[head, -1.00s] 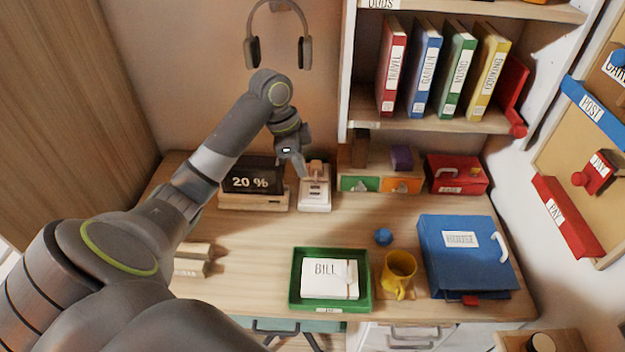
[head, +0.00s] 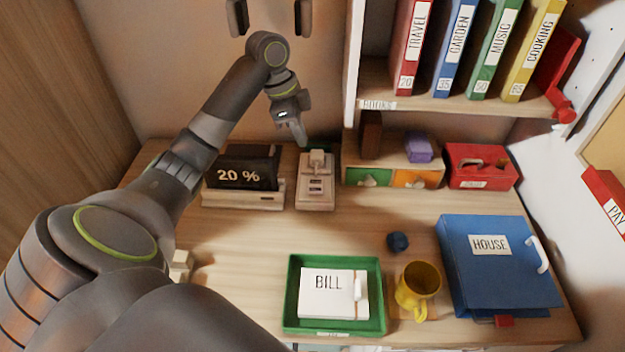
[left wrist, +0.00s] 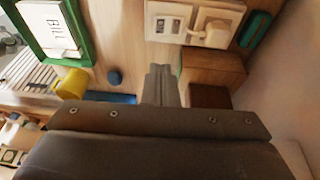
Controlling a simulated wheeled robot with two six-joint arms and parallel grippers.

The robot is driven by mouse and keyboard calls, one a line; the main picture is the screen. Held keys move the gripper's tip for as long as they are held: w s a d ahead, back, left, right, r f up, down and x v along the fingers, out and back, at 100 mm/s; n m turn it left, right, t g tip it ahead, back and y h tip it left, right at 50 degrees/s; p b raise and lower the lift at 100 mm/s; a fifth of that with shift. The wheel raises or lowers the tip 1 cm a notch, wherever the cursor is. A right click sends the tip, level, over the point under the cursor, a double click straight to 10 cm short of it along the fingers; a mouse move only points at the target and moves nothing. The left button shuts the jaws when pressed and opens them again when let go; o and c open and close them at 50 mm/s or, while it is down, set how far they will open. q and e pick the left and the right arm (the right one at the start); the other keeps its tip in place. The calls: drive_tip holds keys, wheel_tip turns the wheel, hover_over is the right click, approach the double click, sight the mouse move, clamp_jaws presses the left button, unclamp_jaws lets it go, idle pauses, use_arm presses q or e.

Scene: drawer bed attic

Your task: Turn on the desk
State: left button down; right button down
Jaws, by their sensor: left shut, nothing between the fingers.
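A pale power-strip-like unit (head: 316,190) stands at the back of the desk (head: 225,260). It has small dark sockets or switches and a raised block (head: 317,158) near its far end. A dark green part (head: 325,148) shows behind that block. The unit also shows at the top of the left wrist view (left wrist: 190,24), with the block (left wrist: 212,33) and the green part (left wrist: 256,28). My left gripper (head: 299,140) is shut and empty, pointing down just behind and left of the block; I cannot tell whether it touches. Its closed fingers show in the wrist view (left wrist: 160,84). My right gripper is not in view.
A dark display reading 20 % (head: 240,172) stands left of the unit. A green tray (head: 291,310), yellow mug (head: 418,287) and blue binder (head: 500,260) are nearer. The middle of the desk is clear.

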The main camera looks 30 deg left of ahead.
use_arm(q)
drive_tip(key=b, duration=0.5)
hover_over(316, 189)
drive_tip(key=f, duration=1.2)
drive_tip(key=shift+s+a, duration=0.1)
drive_tip(key=shift+a, duration=0.3)
drive_tip(key=shift+s+f, duration=0.1)
drive_tip(key=shift+f, duration=0.7)
